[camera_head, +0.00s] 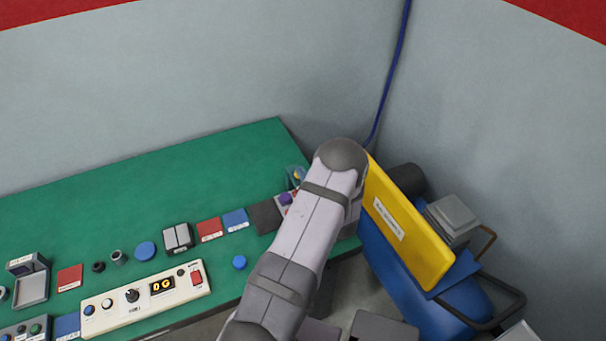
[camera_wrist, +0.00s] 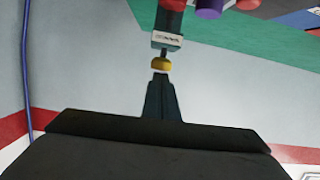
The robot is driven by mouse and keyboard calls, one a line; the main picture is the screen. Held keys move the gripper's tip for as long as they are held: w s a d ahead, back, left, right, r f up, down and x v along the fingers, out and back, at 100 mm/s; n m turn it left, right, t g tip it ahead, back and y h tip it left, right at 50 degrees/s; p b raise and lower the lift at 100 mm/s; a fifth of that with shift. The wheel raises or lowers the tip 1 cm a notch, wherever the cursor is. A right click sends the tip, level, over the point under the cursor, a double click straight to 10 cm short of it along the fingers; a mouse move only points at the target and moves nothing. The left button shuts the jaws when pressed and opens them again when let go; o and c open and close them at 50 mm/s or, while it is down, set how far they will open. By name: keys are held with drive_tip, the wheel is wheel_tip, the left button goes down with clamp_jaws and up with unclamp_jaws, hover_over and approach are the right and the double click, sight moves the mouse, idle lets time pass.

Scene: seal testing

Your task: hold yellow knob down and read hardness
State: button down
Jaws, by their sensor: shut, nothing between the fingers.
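The yellow knob (camera_wrist: 161,65) shows in the wrist view, at the end of a dark grey instrument body (camera_wrist: 170,22) with a small white label. My gripper (camera_wrist: 160,76) is shut and empty, its narrow fingertips pointing at the knob. The tips lie right at the knob's edge in the picture; I cannot tell whether they touch or press it. In the head view my arm hides my gripper and most of the instrument. No hardness reading is legible in either view.
A purple knob (camera_wrist: 209,7) is near the instrument. The green table (camera_head: 150,190) holds a control panel (camera_head: 146,301) with a lit display and several coloured blocks. A yellow panel (camera_head: 408,225) and blue bin (camera_head: 400,290) stand to the right. Grey walls close off the corner.

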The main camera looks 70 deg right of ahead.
drive_tip(key=shift+a+f+b, duration=0.25)
drive_tip(key=shift+f+b, duration=0.95)
drive_tip(key=shift+f, duration=0.15)
idle(0.6)
idle(0.8)
wheel_tip(320, 180, up, 6)
drive_tip(key=p, duration=0.4)
drive_tip(key=b+v, duration=0.5)
drive_tip(key=v, duration=0.4)
drive_tip(key=shift+s+a+f, duration=0.2)
drive_tip(key=shift+s, duration=0.15)
